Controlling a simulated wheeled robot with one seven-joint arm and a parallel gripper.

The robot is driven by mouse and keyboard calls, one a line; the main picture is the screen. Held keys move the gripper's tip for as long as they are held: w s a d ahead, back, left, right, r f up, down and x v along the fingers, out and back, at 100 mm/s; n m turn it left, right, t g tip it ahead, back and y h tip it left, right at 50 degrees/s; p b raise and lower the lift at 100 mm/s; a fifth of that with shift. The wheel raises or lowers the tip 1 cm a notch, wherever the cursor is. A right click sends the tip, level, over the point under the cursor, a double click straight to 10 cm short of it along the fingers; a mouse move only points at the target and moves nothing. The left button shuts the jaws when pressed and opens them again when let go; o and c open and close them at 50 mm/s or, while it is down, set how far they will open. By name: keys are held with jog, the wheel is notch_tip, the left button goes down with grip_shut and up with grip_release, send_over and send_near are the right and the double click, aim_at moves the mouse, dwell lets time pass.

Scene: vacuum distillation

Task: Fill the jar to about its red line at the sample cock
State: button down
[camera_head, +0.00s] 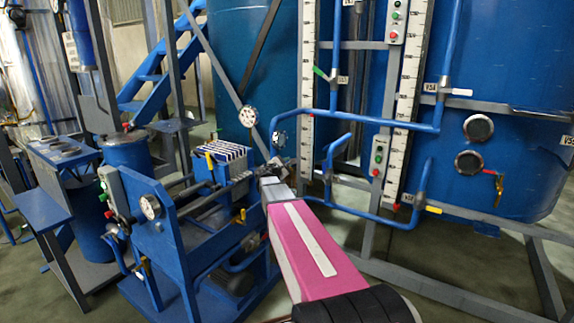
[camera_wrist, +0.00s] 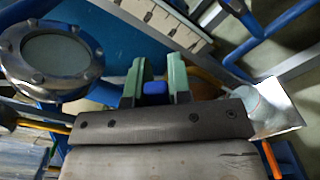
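My gripper (camera_wrist: 160,72) shows in the wrist view as two green fingers with a narrow gap between them. A small blue piece (camera_wrist: 156,89) sits between the fingers; I cannot tell whether they press on it. In the head view the end of my arm reaches in among pipes beside the blue rack, and the fingertips are too small to make out. A clear, rounded glass-like thing (camera_wrist: 251,104) by a bright metal plate (camera_wrist: 279,108) is right of my gripper in the wrist view; I cannot tell whether it is the jar. No red line or sample cock is clearly identifiable.
A flanged sight glass (camera_wrist: 55,54) is close at the left in the wrist view. Blue pipes (camera_head: 368,119) and white scales (camera_head: 307,75) stand right of my gripper. Floor shows between the frames.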

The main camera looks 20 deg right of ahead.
jog(key=shift+w+a+r+n, duration=0.25)
jog(key=shift+w+a+n, duration=0.2)
jog(key=shift+n, duration=1.05)
jog(key=shift+w+a+r+n, duration=0.25)
jog(key=shift+w+a+n, duration=0.25)
jog(key=shift+n, duration=1)
jog(key=shift+w+a+r+n, duration=0.3)
jog(key=shift+w+n, duration=0.25)
jog(key=shift+n, duration=0.95)
jog(key=c, duration=1)
grip_release()
jog(key=shift+c, duration=0.2)
jog(key=v, duration=1)
jog(key=shift+s+a, duration=0.25)
jog(key=shift+a, duration=0.05)
